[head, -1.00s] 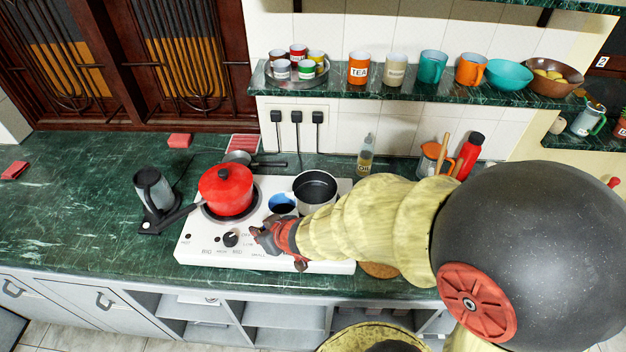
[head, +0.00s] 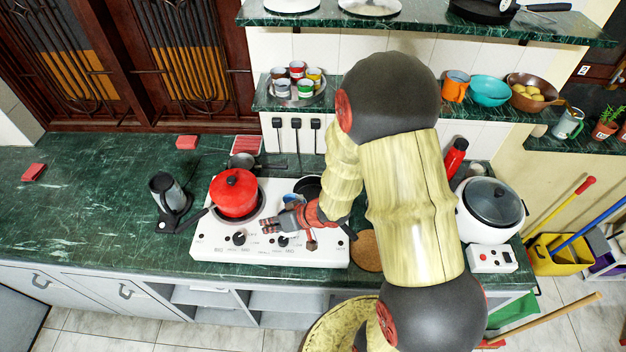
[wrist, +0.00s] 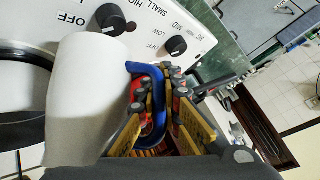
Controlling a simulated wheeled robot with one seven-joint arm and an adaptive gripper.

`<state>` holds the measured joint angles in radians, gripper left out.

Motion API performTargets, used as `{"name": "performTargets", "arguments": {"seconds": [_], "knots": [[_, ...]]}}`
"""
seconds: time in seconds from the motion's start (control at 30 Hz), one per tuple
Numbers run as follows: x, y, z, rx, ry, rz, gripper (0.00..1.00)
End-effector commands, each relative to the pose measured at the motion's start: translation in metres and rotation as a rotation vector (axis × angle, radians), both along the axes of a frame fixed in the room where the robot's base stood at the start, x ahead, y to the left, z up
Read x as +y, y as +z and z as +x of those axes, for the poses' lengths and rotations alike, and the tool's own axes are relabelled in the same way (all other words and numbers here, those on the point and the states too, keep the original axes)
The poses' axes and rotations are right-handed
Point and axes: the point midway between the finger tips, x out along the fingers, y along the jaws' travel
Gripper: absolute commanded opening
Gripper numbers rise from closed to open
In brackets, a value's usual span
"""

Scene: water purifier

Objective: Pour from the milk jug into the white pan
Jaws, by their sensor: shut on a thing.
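The milk jug is a white cylinder with a blue handle. It fills the left of the wrist view (wrist: 85,95); in the head view only a small blue and white part (head: 291,198) shows behind my gripper. My gripper (head: 284,216) is low over the stove's front half, its fingers (wrist: 165,115) shut on the blue handle. The white pan (head: 307,187) is on the stove just behind and right of my gripper; my arm hides much of it. I cannot tell whether the jug is lifted or tilted.
A red lidded pot (head: 235,193) stands on the white stove (head: 215,245), left of my gripper. A rice cooker (head: 492,207) is at the right. The counter's left side is mostly clear.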

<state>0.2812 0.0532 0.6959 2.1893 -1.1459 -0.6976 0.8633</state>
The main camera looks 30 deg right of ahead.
Motion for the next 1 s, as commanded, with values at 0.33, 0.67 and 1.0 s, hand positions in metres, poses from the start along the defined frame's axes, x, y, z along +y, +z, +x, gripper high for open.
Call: {"name": "performTargets", "arguments": {"seconds": [0.33,0.67,1.0], "knots": [[-0.015,0.036,0.007,0.071,-0.001,0.154,0.00],[-0.018,0.039,0.008,0.087,0.001,0.192,0.00],[-0.020,0.043,0.010,0.103,0.001,0.225,0.00]]}}
